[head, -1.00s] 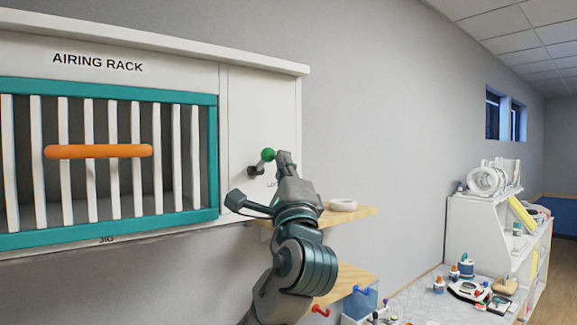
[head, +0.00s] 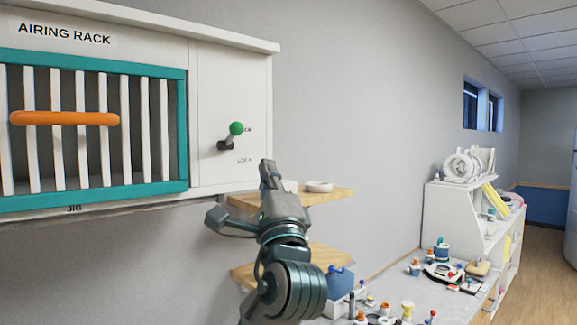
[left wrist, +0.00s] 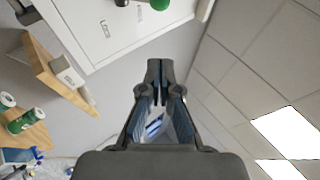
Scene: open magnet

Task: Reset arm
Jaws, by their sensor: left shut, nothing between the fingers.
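My left gripper (head: 267,174) is shut and empty in the head view, raised in front of the wall below and right of the rack's lever. Its closed fingers also show in the left wrist view (left wrist: 160,72). The lever with a green knob (head: 236,129) sits on the white right-hand panel of the airing rack (head: 228,95), tilted up to the right, apart from the gripper. The green knob also shows at the top of the left wrist view (left wrist: 159,4). The rack's teal-framed barred front has an orange handle (head: 65,118). My right gripper is not in view.
Wooden shelves (head: 325,198) are on the wall just behind my left gripper, with a white ring (head: 319,186) on the upper one. A counter with several small items (head: 441,252) and a white shelf unit (head: 452,210) stand to the right.

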